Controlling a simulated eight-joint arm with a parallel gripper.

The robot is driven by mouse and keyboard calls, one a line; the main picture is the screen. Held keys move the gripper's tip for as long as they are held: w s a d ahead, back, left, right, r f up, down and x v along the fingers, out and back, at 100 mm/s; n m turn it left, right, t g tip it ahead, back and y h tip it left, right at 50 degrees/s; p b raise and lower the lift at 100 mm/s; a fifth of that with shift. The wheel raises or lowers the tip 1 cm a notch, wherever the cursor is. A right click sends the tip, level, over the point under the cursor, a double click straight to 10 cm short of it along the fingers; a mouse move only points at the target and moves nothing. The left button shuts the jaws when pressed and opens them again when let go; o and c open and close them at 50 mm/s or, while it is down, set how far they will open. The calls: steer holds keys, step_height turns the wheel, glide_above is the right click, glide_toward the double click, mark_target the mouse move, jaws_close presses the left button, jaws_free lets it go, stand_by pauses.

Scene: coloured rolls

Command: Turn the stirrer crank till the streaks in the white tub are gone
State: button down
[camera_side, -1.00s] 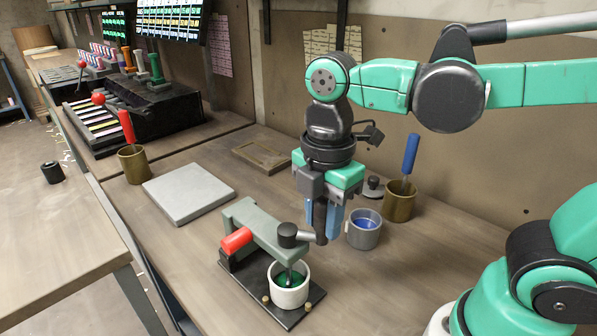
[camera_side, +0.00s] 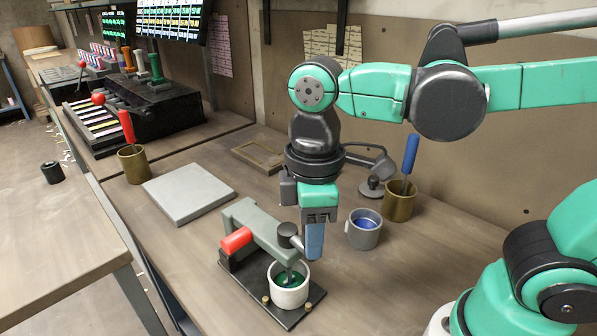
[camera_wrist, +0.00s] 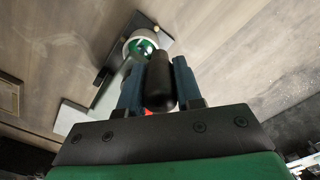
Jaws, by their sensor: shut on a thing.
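The stirrer has a grey-green arm (camera_side: 262,225) over a black base plate (camera_side: 300,314). The white tub (camera_side: 290,298) stands on the plate under the stirrer head, with green contents (camera_side: 288,280). The tub also shows in the wrist view (camera_wrist: 128,50), with a pale patch in the green; I cannot tell whether that is a streak. The crank has a dark hub (camera_side: 287,230) and a short arm to its right. My gripper (camera_side: 314,250) is beside the tub's back right, its blue fingers shut on the dark crank handle (camera_wrist: 158,82). In the side view the fingers hide the handle.
A grey cup with blue contents (camera_side: 364,237) stands close right of my gripper. Brown pots (camera_side: 399,206) (camera_side: 133,170) hold a blue-handled and a red-handled tool. A grey slab (camera_side: 188,193) lies left. The bench in front of the cup is clear.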

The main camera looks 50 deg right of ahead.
steer(key=shift+w+a+m, duration=0.55)
steer(key=shift+a+m, duration=0.1)
steer(key=shift+m, duration=1.65)
steer(key=shift+w+a+m, duration=0.55)
steer(key=shift+a+m, duration=0.1)
steer(key=shift+m, duration=1.65)
steer(key=shift+w+a+m, duration=0.55)
steer(key=shift+a+m, duration=0.1)
steer(key=shift+m, duration=1.65)
steer(key=c, duration=0.6)
jaws_free()
